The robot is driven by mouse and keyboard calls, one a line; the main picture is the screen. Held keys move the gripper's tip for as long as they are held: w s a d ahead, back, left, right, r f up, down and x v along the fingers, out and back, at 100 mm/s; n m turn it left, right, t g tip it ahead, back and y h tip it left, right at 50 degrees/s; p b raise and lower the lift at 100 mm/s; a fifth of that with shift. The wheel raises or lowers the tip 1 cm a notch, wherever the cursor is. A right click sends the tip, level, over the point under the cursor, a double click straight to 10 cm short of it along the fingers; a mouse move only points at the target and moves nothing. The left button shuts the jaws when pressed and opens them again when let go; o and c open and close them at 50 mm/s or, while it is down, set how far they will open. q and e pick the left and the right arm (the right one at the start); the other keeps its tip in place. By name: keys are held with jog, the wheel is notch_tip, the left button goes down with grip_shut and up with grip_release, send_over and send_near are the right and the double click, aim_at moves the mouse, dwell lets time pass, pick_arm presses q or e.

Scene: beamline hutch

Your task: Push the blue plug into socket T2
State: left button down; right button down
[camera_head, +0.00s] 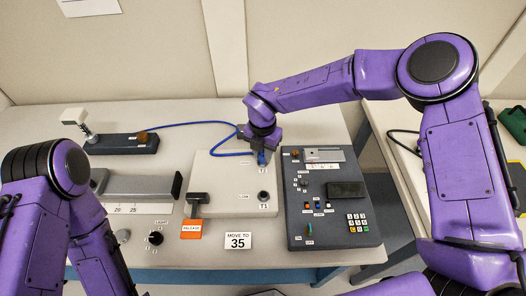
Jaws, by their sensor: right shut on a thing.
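My right gripper (262,149) points down over the upper right part of the pale panel (222,178). It is shut on the blue plug (261,158), of which only a small blue part shows between the fingers. A blue cable (195,123) runs left from near the gripper to a dark block. The plug is just above a label beginning with T, partly hidden, at the place of socket T2; the socket itself is covered. I cannot tell whether the plug is in it. Socket T1 (263,195) shows below, dark and empty. My left arm is at the left; its gripper is out of view.
A dark control box (330,220) with a keypad stands right of the panel. A lever with an orange tag (191,229) and a "MOVE TO 35" card (238,241) are in front. A dark block (122,144) lies at the back left. The bench (290,115) behind is clear.

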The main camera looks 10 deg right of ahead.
jog(key=c, duration=0.8)
grip_release()
jog(key=shift+r, duration=0.1)
jog(key=shift+r, duration=0.1)
notch_tip(320, 180, up, 10)
jog(key=shift+f+b, duration=0.2)
jog(key=shift+b, duration=1.05)
jog(key=shift+r, duration=0.45)
